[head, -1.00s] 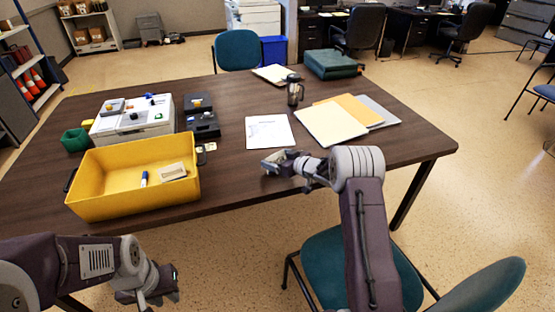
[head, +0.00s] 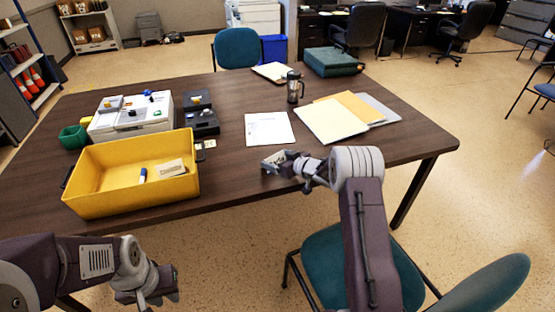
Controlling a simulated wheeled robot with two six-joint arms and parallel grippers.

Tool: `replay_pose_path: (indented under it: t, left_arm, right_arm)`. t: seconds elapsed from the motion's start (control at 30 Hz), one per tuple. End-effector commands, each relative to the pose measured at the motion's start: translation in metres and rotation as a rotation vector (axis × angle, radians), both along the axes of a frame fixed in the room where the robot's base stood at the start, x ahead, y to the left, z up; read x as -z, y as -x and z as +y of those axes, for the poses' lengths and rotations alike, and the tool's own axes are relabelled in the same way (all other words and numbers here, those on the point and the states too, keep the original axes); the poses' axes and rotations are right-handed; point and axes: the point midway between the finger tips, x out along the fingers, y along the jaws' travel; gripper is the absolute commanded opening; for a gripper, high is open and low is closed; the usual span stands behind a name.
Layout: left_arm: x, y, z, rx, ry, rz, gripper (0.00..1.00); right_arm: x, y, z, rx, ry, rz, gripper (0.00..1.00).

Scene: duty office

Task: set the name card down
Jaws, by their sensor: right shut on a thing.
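My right gripper (head: 271,163) is over the front edge area of the brown table (head: 230,165), just in front of the white printed sheet. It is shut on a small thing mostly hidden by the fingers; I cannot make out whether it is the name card. Small pale cards (head: 206,144) lie on the table at the right side of the yellow bin (head: 130,205). My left gripper (head: 158,295) hangs low at the front, off the table; its jaws are too unclear to read.
The yellow bin holds a blue-capped marker (head: 143,175) and a beige block (head: 171,168). The white printed sheet (head: 269,129), a dark mug (head: 294,88) and folders (head: 330,121) lie beyond my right gripper. A teal chair (head: 325,262) stands at the front.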

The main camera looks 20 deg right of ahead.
Motion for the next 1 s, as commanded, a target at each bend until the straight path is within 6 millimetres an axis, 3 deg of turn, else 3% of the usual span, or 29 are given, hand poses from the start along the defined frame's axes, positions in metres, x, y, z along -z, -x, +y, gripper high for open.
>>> replay_pose_path:
  t: [0.13,0.17,0.2,0.47,0.8,1.0]
  left_arm:
    - [0.002,0.0,0.0,0.0,0.0,0.0,0.25]
    - [0.002,0.0,0.0,0.0,0.0,0.0,0.25]
    - [0.001,0.0,0.0,0.0,0.0,0.0,0.25]
    - [0.0,0.0,0.0,0.0,0.0,0.0,0.25]
    - [-0.012,0.0,0.0,0.0,0.0,0.0,0.25]
    - [-0.014,0.0,0.0,0.0,0.0,0.0,0.25]
  right_arm:
    - [0.004,0.0,0.0,0.0,0.0,0.0,0.41]
    - [0.003,0.0,0.0,0.0,0.0,0.0,0.93]
    - [0.003,0.0,0.0,0.0,0.0,0.0,1.0]
    - [0.001,0.003,-0.002,0.0,0.0,0.001,1.0]
    - [-0.026,0.06,-0.028,0.002,0.0,0.001,1.0]
    - [-0.032,0.076,-0.035,0.001,0.0,0.0,1.0]
